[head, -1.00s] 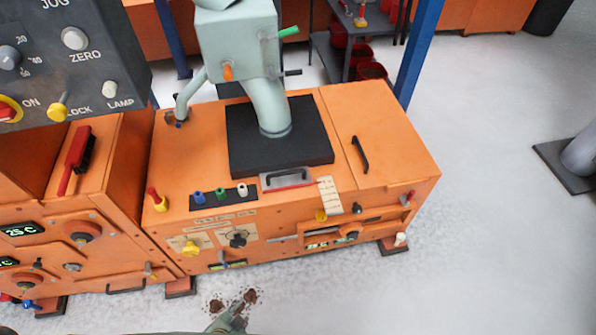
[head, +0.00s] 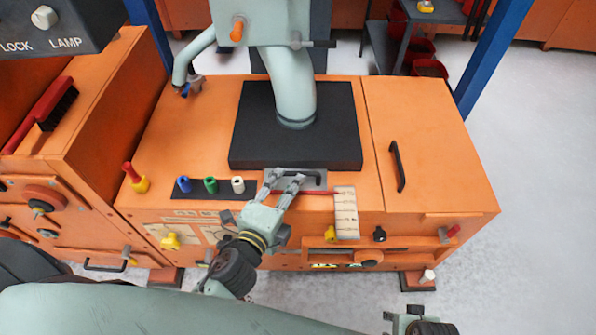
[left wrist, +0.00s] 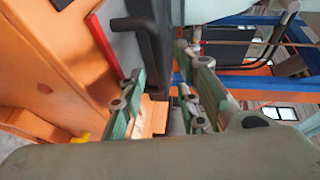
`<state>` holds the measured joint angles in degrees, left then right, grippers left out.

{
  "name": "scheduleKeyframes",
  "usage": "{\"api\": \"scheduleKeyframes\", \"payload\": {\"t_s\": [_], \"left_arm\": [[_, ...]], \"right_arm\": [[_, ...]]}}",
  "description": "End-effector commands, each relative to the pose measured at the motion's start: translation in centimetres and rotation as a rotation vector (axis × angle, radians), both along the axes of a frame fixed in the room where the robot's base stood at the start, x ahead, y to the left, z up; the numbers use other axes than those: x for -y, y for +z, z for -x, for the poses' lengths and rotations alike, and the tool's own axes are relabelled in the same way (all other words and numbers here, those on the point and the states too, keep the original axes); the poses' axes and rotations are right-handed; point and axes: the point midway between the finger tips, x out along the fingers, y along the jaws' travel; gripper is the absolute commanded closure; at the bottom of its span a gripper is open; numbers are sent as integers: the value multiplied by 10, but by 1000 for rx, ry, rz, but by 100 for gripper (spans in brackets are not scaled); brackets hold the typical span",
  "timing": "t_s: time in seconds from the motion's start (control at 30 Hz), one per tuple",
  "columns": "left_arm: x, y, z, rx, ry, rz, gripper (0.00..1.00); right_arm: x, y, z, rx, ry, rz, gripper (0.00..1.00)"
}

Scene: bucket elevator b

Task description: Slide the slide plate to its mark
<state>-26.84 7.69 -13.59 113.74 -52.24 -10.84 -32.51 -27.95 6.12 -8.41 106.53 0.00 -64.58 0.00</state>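The slide plate (head: 318,186) is a flat grey plate with a black bar handle and a red front edge. It lies on top of the orange machine, just in front of the black square base. My left gripper (head: 286,174) is open over the plate's left part, its fingertips close to the handle. In the left wrist view the black handle (left wrist: 152,38) shows ahead, between the lines of the two spread fingers (left wrist: 158,68). Contact cannot be told. A cream scale strip with dark lines (head: 346,212) sits right of the plate. Only a small part of my right arm shows at the bottom edge.
A pale bent pipe (head: 294,90) rises from the black base (head: 250,125). Blue, green and white knobs (head: 210,185) stand left of the plate. A black lid handle (head: 397,166) is at the right. Yellow and black knobs are on the front. The floor at right is clear.

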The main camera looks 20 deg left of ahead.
Motion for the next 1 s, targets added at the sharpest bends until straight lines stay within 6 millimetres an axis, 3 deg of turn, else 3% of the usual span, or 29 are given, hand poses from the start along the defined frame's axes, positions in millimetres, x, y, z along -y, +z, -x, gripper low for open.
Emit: {"api": "scheduleKeyframes", "payload": {"t_s": [0.3, 0.7, 1.0], "left_arm": [[5, -8, -43, 1, -1, 2, 70], [6, -10, -51, -1, 1, 4, 70], [6, -10, -51, -1, 1, 4, 94]], "right_arm": [[0, 3, -2, 4, 0, -1, 60], [-1, 4, -2, 4, 0, -1, 60], [-1, 4, -2, 4, 0, -1, 60]]}}
